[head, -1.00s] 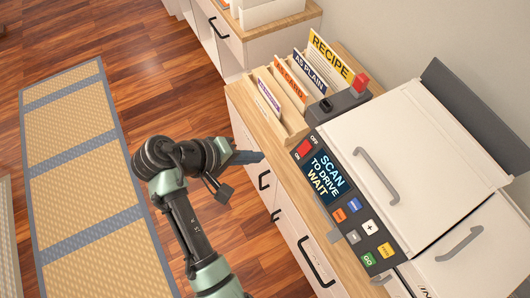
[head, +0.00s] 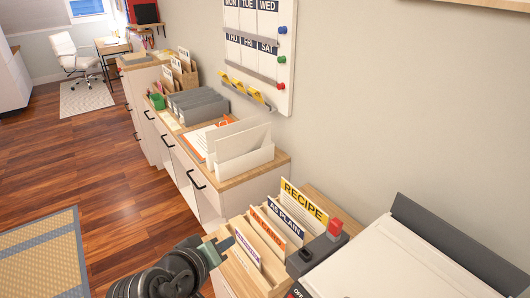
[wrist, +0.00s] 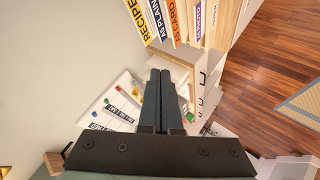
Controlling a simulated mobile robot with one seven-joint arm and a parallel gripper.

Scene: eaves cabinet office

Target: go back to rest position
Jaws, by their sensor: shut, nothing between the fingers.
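My gripper (wrist: 158,100) shows in the wrist view with its two dark fingers side by side, closed and empty. In the head view my arm's dark wrist shows at the bottom edge, with a finger tip (head: 225,249) in front of the wooden card holder (head: 262,247). The holder carries upright cards with tabs such as RECIPE (head: 304,202) and AS PLAIN. The gripper appears close to the holder's left side; whether it touches cannot be told.
A white machine (head: 390,262) with a red switch stands at the lower right. Cabinets with trays (head: 242,160) and folders run along the wall, under a calendar board (head: 255,45). Wooden floor (head: 120,190) and a woven mat (head: 42,262) lie at left, with open room.

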